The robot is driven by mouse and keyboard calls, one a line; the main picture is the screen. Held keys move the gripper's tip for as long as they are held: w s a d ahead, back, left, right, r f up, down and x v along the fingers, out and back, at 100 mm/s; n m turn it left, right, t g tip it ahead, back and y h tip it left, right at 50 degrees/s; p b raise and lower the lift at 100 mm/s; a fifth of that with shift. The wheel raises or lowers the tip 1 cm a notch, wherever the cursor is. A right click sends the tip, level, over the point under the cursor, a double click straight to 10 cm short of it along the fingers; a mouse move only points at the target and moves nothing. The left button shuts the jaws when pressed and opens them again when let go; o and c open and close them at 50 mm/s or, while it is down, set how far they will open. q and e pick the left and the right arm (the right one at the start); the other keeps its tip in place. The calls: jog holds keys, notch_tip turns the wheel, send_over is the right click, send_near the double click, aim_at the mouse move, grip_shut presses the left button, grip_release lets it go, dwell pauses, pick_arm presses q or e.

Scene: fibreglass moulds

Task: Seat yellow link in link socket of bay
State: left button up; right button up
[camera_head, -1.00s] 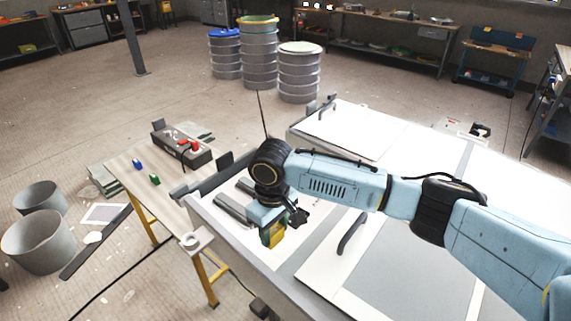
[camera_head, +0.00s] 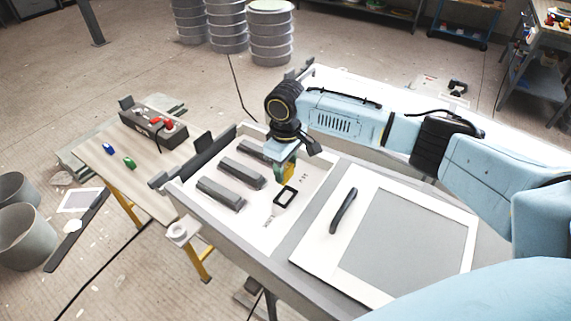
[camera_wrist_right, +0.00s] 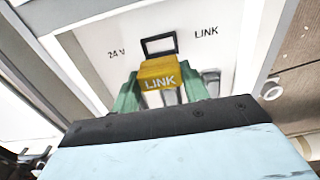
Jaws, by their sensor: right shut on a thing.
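My right gripper (camera_head: 286,176) is shut on the yellow link (camera_wrist_right: 158,76), a block marked LINK, held between its green fingers. In the head view the gripper and link are over the white bay panel (camera_head: 257,226), at the far side of the black-rimmed link socket (camera_head: 285,196). In the wrist view the socket (camera_wrist_right: 158,45) shows just beyond the link, empty where visible, with "24 V" to its left and "LINK" to its right. The link appears apart from the socket; its height over the panel is unclear. My left gripper is out of view.
Several grey bar-shaped blocks (camera_head: 221,194) lie on the panel left of the socket. A lid with a dark handle (camera_head: 343,211) lies to the right. A wooden table (camera_head: 145,185) at left carries a grey box (camera_head: 153,128) and small blue and green blocks.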

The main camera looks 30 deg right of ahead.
aim_at(286, 181)
jog(key=shift+r+p, duration=0.1)
jog(key=shift+p, duration=0.4)
jog(key=shift+f+b, duration=1.3)
jog(key=shift+f, duration=1.7)
jog(key=shift+r, duration=0.1)
jog(key=shift+p, duration=0.55)
jog(key=shift+p, duration=0.45)
jog(key=shift+p, duration=0.4)
